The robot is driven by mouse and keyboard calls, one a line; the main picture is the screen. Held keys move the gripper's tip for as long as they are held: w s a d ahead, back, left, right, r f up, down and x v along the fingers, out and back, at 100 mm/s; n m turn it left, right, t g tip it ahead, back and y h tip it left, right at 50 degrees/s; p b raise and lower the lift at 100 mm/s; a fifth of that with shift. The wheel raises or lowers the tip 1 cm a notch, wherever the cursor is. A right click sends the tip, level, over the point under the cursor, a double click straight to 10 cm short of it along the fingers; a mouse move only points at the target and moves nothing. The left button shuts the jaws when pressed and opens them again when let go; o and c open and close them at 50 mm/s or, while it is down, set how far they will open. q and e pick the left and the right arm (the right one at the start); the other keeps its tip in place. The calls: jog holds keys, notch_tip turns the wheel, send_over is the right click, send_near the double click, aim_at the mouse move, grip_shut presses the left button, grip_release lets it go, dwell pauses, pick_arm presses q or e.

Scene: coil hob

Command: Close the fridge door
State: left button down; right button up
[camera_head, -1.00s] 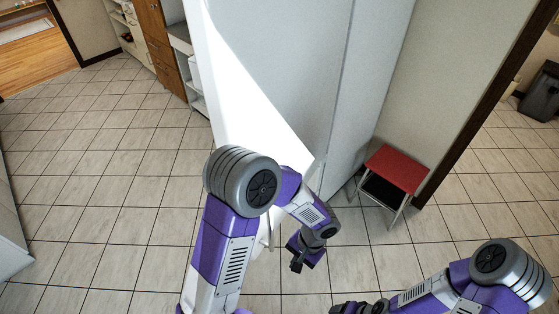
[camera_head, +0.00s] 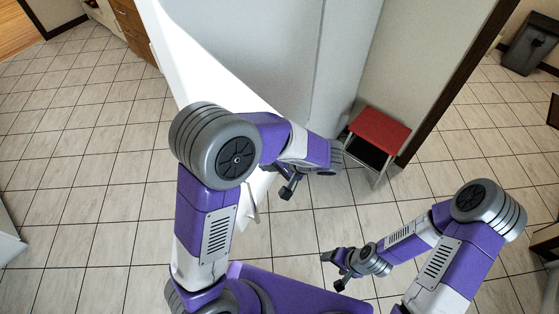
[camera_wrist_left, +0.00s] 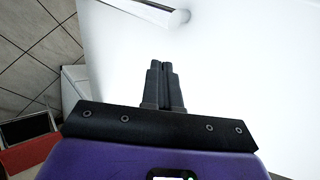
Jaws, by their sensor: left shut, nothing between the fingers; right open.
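The white fridge door (camera_head: 190,65) stands as a tall bright panel in the upper middle of the head view, left of a pale grey tall surface (camera_head: 345,65). My left arm covers its lower part, so how far it stands open is hard to tell. My left gripper (camera_head: 288,188) is shut and empty, low beside the door. In the left wrist view, its closed fingers (camera_wrist_left: 165,70) point at a broad white surface (camera_wrist_left: 245,70) with a bar handle (camera_wrist_left: 150,10) above; contact cannot be told. My right gripper (camera_head: 332,270) is open and empty over the floor.
A red-topped step stool (camera_head: 380,130) stands right of the tall grey surface, close to my left forearm. Wooden drawers (camera_head: 130,20) are at the back left, and a dark bin (camera_head: 530,45) is at the far right. Tiled floor lies clear at left.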

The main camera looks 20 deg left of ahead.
pick_arm(q)
jog(key=shift+w+a+f+p, duration=0.15)
jog(key=shift+a+f, duration=0.05)
jog(key=shift+a, duration=0.65)
jog(key=shift+w+a+f+p, duration=0.15)
jog(key=shift+a+p, duration=0.05)
jog(key=shift+a, duration=0.65)
jog(key=shift+w+a+f+p, duration=0.15)
jog(key=shift+a+f, duration=0.05)
jog(key=shift+a, duration=0.65)
jog(key=shift+a, duration=0.1)
